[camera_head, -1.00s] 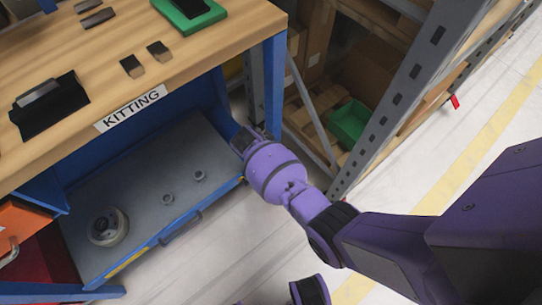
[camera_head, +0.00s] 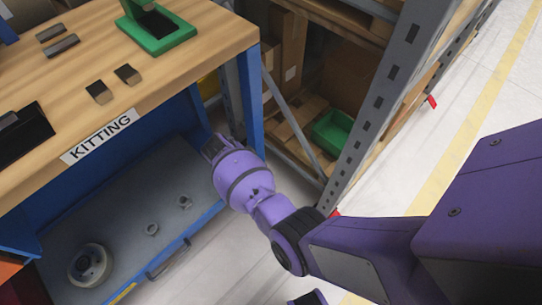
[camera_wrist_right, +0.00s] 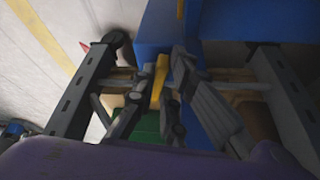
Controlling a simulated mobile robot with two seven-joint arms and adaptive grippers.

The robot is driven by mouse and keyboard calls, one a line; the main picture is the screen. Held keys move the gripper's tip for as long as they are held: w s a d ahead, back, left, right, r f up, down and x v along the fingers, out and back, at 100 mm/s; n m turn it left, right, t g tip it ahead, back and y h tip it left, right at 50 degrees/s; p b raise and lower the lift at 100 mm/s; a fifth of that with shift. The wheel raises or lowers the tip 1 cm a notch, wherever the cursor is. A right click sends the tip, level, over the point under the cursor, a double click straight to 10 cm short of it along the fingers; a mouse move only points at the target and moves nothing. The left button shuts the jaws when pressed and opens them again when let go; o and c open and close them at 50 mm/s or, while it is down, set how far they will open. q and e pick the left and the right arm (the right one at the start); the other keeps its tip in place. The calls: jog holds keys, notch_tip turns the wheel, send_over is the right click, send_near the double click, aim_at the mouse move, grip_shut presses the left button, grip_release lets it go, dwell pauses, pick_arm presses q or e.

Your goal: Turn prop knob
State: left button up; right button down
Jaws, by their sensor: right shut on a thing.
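My right gripper (camera_head: 212,148) is at the right end of the grey lower shelf (camera_head: 120,195), close to the blue bench leg (camera_head: 250,95). My left gripper is not in view.
The wooden bench top (camera_head: 190,60) with a "KITTING" label overhangs the shelf. A round pale part (camera_head: 90,265) and two small nuts (camera_head: 184,202) lie on the shelf. A grey rack (camera_head: 375,115) with a green bin (camera_head: 334,132) stands to the right.

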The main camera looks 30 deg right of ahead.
jog(key=c, duration=1.9)
grip_release()
jog(key=shift+c, duration=0.2)
jog(key=shift+o, duration=0.7)
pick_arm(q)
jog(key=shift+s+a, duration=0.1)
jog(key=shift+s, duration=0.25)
